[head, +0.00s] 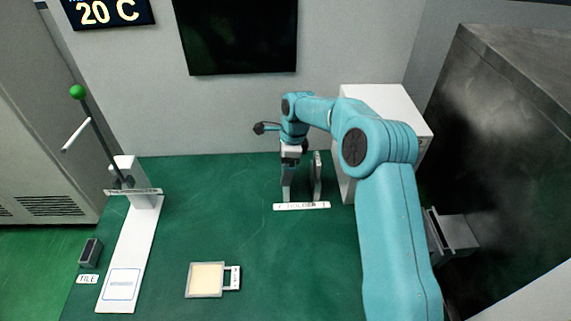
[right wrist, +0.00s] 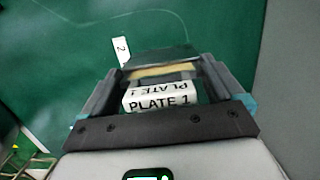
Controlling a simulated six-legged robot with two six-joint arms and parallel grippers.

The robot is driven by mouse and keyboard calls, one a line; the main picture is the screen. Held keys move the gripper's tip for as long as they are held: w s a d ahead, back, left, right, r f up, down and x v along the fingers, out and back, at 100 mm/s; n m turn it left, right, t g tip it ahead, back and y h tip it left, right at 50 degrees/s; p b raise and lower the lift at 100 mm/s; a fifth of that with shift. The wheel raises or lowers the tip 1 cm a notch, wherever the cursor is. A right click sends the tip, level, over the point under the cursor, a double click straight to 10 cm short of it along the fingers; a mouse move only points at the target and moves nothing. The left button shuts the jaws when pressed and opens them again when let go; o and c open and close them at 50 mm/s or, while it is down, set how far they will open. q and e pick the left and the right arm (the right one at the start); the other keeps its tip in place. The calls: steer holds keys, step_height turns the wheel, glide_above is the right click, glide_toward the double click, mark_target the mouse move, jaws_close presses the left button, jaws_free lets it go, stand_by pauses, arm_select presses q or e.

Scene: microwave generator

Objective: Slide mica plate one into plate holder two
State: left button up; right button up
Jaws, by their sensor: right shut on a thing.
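In the right wrist view, my right gripper (right wrist: 163,88) is shut on the white handle of mica plate one (right wrist: 160,101), marked PLATE 1. The plate's tan edge and a dark green-grey edge show just beyond the handle. A white tag with a 2 (right wrist: 121,51) stands beside them. How far the plate sits in the holder cannot be told. My left gripper is out of view.
Another framed cream plate (head: 205,280) with a white labelled handle lies flat at the table front. A white stand (head: 128,262) with a green-knobbed lever (head: 78,92) is on the left. A white box (head: 388,108) and a dark cabinet (head: 510,150) stand right. The table middle is clear.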

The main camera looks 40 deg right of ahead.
steer(key=shift+f, duration=0.35)
steer(key=o, duration=1.7)
steer(key=shift+s, duration=0.1)
steer(key=shift+c, duration=0.2)
steer(key=shift+a+f, duration=0.1)
step_height(320, 180, up, 17)
steer(key=s+d+p, duration=0.1)
steer(key=d+p, duration=0.1)
steer(key=p, duration=0.4)
steer(key=shift+s+d+f+p, duration=0.15)
steer(key=shift+p, duration=0.15)
